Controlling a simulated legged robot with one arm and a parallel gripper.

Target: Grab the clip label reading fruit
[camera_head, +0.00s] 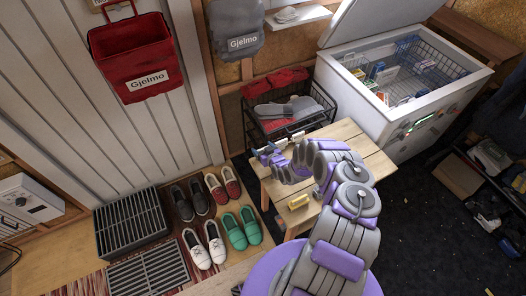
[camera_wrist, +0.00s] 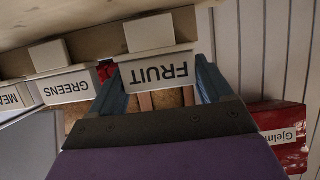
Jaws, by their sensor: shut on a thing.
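The white clip label reading FRUIT (camera_wrist: 157,72) shows upside down in the wrist view, with its smaller clip block against the wooden board's edge. My gripper (camera_wrist: 160,84) has a blue-grey finger on either side of this label and is shut on it. In the head view my gripper (camera_head: 270,158) is at the far left edge of the small wooden table (camera_head: 353,150). The label in its jaws cannot be read there. The GREENS label (camera_wrist: 68,85) and a partly cut-off label starting with "ME" (camera_wrist: 13,98) sit beside it along the same edge.
Several pairs of shoes (camera_head: 215,242) stand on the floor at left. A red Gjelmo bag (camera_head: 133,60) hangs on the wall.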

